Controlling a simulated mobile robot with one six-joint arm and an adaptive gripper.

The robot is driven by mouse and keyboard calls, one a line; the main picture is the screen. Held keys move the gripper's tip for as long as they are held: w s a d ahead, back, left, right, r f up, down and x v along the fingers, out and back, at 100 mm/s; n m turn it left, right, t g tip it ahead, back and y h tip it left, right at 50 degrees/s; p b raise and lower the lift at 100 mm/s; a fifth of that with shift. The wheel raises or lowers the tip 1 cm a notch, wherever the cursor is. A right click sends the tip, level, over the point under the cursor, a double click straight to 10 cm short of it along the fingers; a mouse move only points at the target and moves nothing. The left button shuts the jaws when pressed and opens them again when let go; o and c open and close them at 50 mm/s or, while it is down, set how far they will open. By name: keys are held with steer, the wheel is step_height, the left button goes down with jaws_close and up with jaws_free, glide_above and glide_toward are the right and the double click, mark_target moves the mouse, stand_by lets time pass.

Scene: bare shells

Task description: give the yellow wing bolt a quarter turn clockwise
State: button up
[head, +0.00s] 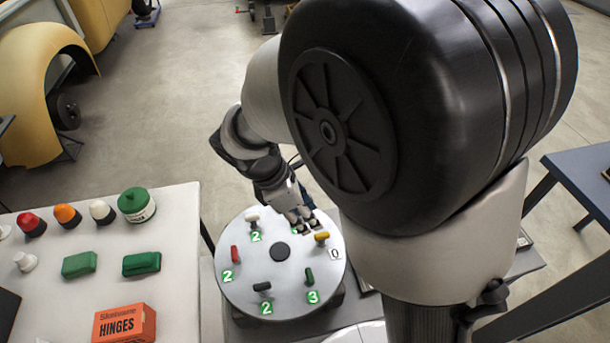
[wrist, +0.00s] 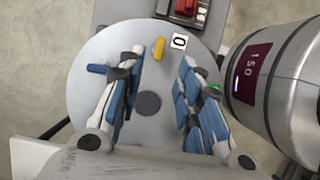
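The yellow wing bolt (head: 322,237) stands near the rim of a round grey disc (head: 300,255), beside a white label reading 0 (head: 335,254). In the wrist view the yellow bolt (wrist: 159,48) lies lengthwise up the picture, just beyond the gap between my fingertips, with its label (wrist: 179,42) to its right. My gripper (head: 302,220) is over the far part of the disc. In the wrist view my gripper (wrist: 158,62) is open, with nothing between its fingers, and apart from the bolt.
The disc also carries white (head: 252,218), red (head: 235,253), black (head: 262,286) and green (head: 309,275) bolts with green-lit numbers. A blue bolt (wrist: 97,68) shows beside my left finger. A side table (head: 180,230) holds buttons, green blocks and a hinges box (head: 124,324).

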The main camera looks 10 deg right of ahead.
mark_target(322, 234)
steer(key=b+x, duration=0.3)
steer(key=x, duration=0.6)
steer(key=shift+f, duration=0.1)
steer(key=shift+c, duration=0.4)
jaws_close()
